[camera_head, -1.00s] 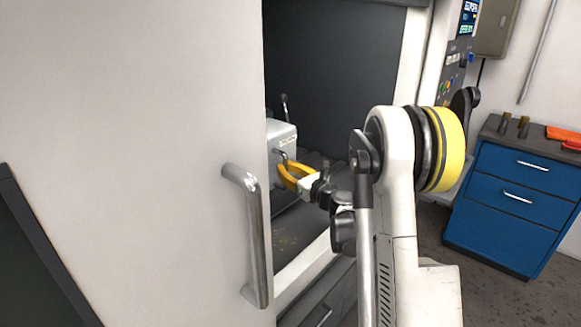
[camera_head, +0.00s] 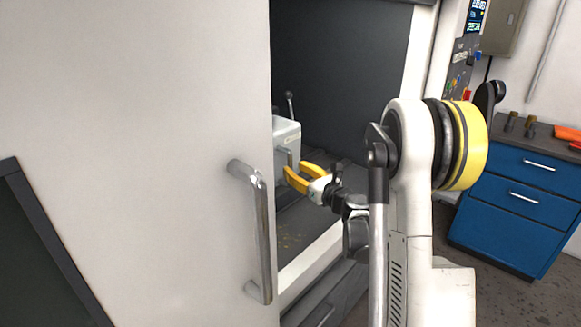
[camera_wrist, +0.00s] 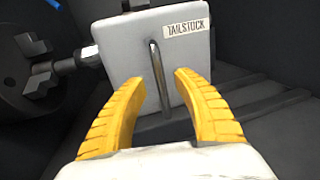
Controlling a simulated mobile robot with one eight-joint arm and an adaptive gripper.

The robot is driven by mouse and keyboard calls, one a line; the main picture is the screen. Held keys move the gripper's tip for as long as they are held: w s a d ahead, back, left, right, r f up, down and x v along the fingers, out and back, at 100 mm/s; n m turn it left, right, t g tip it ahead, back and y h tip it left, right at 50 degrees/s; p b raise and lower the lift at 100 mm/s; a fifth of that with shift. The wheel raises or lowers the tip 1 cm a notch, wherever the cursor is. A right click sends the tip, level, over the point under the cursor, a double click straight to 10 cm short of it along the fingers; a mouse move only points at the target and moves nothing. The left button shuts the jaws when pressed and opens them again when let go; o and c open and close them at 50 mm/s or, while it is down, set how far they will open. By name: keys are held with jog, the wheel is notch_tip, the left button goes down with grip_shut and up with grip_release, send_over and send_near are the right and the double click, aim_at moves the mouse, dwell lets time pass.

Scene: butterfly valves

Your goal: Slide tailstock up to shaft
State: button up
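The tailstock (camera_wrist: 195,65) is a light grey block with a label. It also shows in the head view (camera_head: 288,133), partly hidden behind the door. Its upright metal handle (camera_wrist: 160,75) stands between the yellow fingers of my gripper (camera_wrist: 160,84). The fingers are apart, with a visible gap on each side of the handle. My gripper also shows at the tailstock in the head view (camera_head: 293,174). A short dark shaft (camera_wrist: 66,67) lies at the tailstock's left side, in front of the round chuck (camera_wrist: 25,75). I cannot tell whether they touch.
The white machine door (camera_head: 130,150) with its metal handle (camera_head: 258,230) fills the left and hides part of the interior. Dark rails (camera_wrist: 265,100) run to the tailstock's right. A blue drawer cabinet (camera_head: 520,200) stands at the right.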

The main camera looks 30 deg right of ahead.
jog(key=s+d, duration=0.1)
jog(key=s, duration=0.8)
jog(key=shift+d, duration=0.1)
